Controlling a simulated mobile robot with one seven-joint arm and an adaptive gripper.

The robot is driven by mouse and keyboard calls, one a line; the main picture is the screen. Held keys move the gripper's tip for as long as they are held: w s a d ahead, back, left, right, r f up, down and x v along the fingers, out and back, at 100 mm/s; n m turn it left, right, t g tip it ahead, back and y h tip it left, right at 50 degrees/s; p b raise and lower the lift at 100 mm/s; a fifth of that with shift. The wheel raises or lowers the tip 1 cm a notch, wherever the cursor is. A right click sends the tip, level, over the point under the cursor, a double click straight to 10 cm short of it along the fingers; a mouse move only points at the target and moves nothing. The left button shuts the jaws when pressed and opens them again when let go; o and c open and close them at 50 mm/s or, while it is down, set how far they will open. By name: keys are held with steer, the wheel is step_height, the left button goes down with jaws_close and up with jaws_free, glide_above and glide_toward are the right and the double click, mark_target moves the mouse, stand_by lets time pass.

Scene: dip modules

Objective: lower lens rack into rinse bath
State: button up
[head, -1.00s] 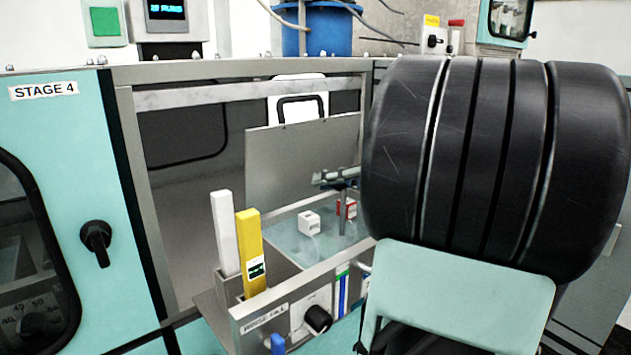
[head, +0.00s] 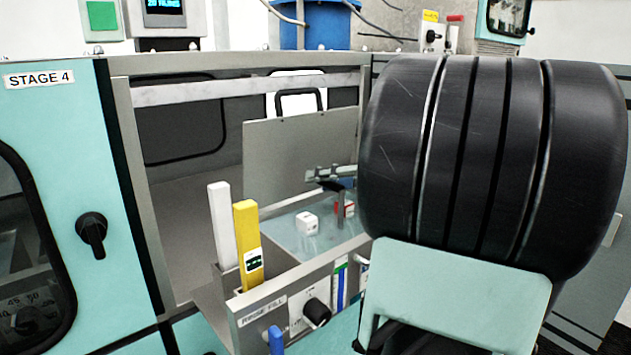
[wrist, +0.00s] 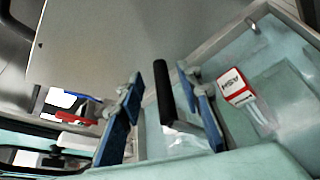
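The rinse bath (head: 285,232) is a metal-walled tank of pale blue liquid behind the RINSE FILL panel in the head view. It also shows on the right of the wrist view (wrist: 290,105). My gripper (head: 332,180) is over the bath's far right side, partly hidden by my arm. In the wrist view, its blue fingers (wrist: 165,112) stand on either side of a black bar (wrist: 178,90) that resembles a handle. I cannot tell whether they grip it. No lens rack can be made out clearly; my arm hides the right of the bath.
A white block (head: 307,223) and a red-and-white block (wrist: 237,90) are in the bath. A grey upright panel (head: 300,155) stands behind it. White (head: 222,222) and yellow (head: 248,245) upright bars stand at its left front. A metal frame surrounds the opening.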

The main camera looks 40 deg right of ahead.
steer(key=v, duration=1.2)
steer(key=shift+r, duration=0.1)
stand_by(0.4)
